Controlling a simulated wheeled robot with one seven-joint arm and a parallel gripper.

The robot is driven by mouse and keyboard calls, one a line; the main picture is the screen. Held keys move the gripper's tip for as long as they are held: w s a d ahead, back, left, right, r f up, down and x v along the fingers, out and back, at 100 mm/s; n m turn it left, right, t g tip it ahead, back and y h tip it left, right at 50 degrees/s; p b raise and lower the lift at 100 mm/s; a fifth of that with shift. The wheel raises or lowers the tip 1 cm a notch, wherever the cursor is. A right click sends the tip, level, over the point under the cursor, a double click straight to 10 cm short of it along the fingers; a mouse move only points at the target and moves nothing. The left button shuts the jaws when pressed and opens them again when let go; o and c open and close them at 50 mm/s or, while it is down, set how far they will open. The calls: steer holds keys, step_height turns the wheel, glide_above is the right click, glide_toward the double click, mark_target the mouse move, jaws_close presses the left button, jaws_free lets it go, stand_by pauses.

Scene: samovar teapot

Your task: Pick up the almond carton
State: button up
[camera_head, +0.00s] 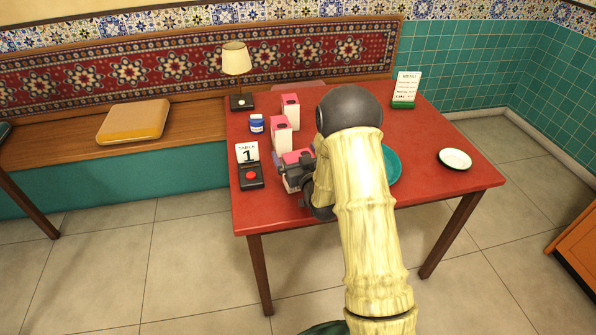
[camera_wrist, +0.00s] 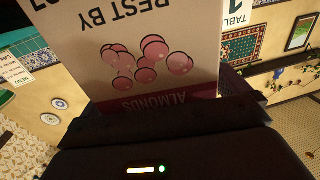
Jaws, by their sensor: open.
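The almond carton (camera_wrist: 125,40) fills the upper middle of the wrist view. It is white with a pink band reading ALMONDS, pink nut drawings and BEST BY print, all upside down in that view. In the head view its pink top (camera_head: 297,155) shows beside my gripper (camera_head: 291,180), at the table's near left part. My gripper is open and right at the carton. My arm hides much of the carton's lower part, and I cannot tell whether the fingers touch it.
Two similar pink-and-white cartons (camera_head: 281,137) (camera_head: 290,106) stand behind it on the red table (camera_head: 455,195). A blue-labelled jar (camera_head: 256,123), a table-number sign (camera_head: 248,153) and a black box with a red button (camera_head: 251,177) are left. A teal plate (camera_head: 391,165) is partly behind my arm.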

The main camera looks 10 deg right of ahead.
steer(key=c, duration=1.5)
step_height(320, 180, up, 10)
steer(key=shift+r+p, duration=0.1)
steer(key=shift+p, duration=0.3)
